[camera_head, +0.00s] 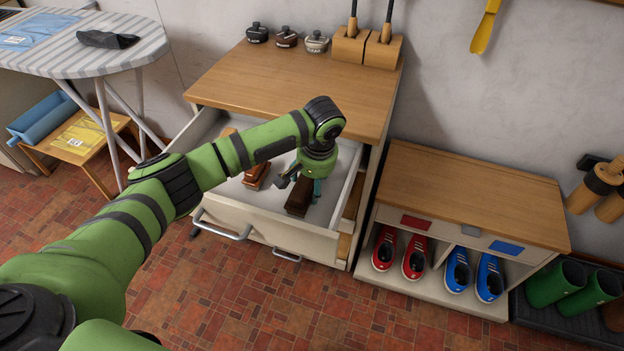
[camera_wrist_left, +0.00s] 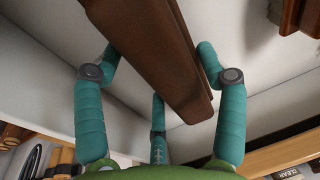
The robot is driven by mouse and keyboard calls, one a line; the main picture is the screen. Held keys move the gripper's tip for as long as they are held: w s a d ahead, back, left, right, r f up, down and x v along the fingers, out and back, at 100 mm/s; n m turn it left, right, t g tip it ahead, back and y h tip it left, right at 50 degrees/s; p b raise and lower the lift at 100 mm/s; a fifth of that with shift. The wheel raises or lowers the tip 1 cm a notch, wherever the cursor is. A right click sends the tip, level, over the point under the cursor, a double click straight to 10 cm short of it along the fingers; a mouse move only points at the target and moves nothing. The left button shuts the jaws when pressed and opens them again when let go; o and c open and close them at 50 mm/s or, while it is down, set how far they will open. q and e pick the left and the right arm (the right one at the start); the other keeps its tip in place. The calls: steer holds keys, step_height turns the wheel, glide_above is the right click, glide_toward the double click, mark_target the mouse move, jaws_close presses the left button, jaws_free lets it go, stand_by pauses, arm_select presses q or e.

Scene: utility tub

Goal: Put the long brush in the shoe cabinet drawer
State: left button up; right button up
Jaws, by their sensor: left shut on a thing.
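The long brush (camera_head: 299,197) is a dark brown wooden bar inside the open drawer (camera_head: 258,208) of the shoe cabinet (camera_head: 290,85). My left gripper (camera_head: 304,182) reaches down into the drawer from above. Its teal fingers are shut on the brush. In the left wrist view the brush (camera_wrist_left: 155,50) runs lengthwise between the fingers, with the white drawer walls around it. I cannot tell whether it touches the drawer floor. The arm covers part of the drawer. My right gripper is not in view.
A lighter brown brush (camera_head: 257,175) lies in the drawer to the left. Several tins, including a dark one (camera_head: 257,33), and wooden blocks (camera_head: 366,48) stand on the cabinet top. A low shoe rack (camera_head: 470,195) stands right, an ironing board (camera_head: 85,48) left. The front floor is clear.

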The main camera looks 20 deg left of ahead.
arm_select(q)
steer(key=o, duration=1.2)
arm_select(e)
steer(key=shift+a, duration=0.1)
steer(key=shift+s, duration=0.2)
arm_select(q)
steer(key=shift+r, duration=0.1)
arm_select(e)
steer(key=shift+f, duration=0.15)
arm_select(q)
steer(key=r, duration=0.4)
steer(key=d+r, duration=0.1)
steer(key=r, duration=0.1)
steer(key=shift+s, duration=0.25)
steer(key=r, duration=0.4)
steer(key=r+p, duration=0.1)
steer(key=r, duration=0.1)
steer(key=shift+s+d, duration=0.35)
steer(key=shift+s, duration=0.05)
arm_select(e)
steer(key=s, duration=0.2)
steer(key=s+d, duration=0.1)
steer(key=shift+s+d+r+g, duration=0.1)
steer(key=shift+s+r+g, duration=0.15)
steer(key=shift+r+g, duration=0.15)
